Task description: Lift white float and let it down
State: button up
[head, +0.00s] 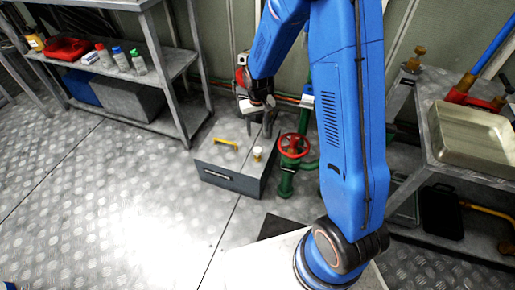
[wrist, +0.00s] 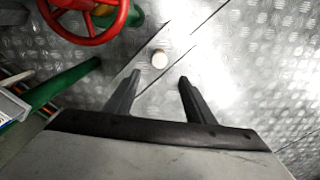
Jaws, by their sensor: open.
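The white float (head: 257,153) is a small pale cylinder with a brownish-yellow part, standing on top of the grey box (head: 207,150). In the wrist view the float (wrist: 160,60) shows as a white round top just beyond the fingertips, roughly centred between them. My gripper (head: 258,128) is above the back of the box, pointing down. In the wrist view my gripper (wrist: 159,76) has its two dark fingers spread with nothing between them. I cannot tell the exact height of the fingertips over the float.
A red handwheel on a green valve (head: 294,145) stands close to the box's right side, and the red wheel (wrist: 90,22) is near the left finger. A yellow handle (head: 225,143) is on the box's top. Shelving (head: 160,70) is at left, a bench with a metal tray (head: 470,130) at right.

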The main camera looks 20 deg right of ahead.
aim_at(258, 149)
notch_tip(258, 149, down, 13)
jog(key=shift+f, duration=0.2)
dwell(0.4)
